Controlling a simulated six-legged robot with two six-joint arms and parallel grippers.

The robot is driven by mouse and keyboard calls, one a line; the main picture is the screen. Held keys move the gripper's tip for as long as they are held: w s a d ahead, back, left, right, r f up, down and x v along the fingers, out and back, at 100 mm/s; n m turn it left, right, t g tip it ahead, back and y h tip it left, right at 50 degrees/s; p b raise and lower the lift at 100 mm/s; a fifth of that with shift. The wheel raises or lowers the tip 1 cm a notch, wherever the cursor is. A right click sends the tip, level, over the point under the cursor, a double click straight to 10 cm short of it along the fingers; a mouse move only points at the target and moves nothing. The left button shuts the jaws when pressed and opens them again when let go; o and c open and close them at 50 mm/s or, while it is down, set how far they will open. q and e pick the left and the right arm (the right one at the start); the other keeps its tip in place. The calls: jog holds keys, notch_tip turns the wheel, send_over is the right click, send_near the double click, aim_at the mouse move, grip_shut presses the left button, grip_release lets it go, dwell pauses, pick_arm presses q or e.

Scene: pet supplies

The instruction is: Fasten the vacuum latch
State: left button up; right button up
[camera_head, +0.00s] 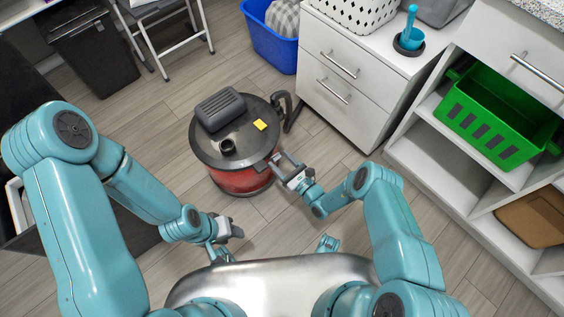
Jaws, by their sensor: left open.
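The vacuum (240,182) stands upright on the floor ahead of me, with a red body and a dark grey lid (205,155). The lid carries a dark motor block, a round port and a yellow label. My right gripper (277,164) is at the right front of the vacuum's rim, close to or touching it. Its fingers and the latch there are too small to make out, so I cannot tell whether it grips anything. My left gripper (234,231) is open and empty, in front of the vacuum and apart from it.
A white drawer cabinet (345,75) stands behind and right of the vacuum. A blue bin (268,45) is at the back, and a green basket (495,120) sits on the white shelf at right. A folding stool (165,40) stands at back left. Open floor surrounds the vacuum's left side.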

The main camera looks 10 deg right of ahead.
jog(key=c, duration=0.9)
jog(key=r+p, duration=0.1)
jog(key=w+g+h+p, duration=0.1)
jog(key=p, duration=0.1)
jog(key=shift+a+r+g, duration=0.25)
jog(key=shift+r+g, duration=0.05)
jog(key=shift+r, duration=0.1)
jog(key=shift+a+f+g+h+p, duration=0.2)
jog(key=shift+g+h+p, duration=0.1)
jog(key=shift+g+p, duration=0.15)
jog(key=shift+d+f, duration=0.1)
jog(key=o, duration=1.1)
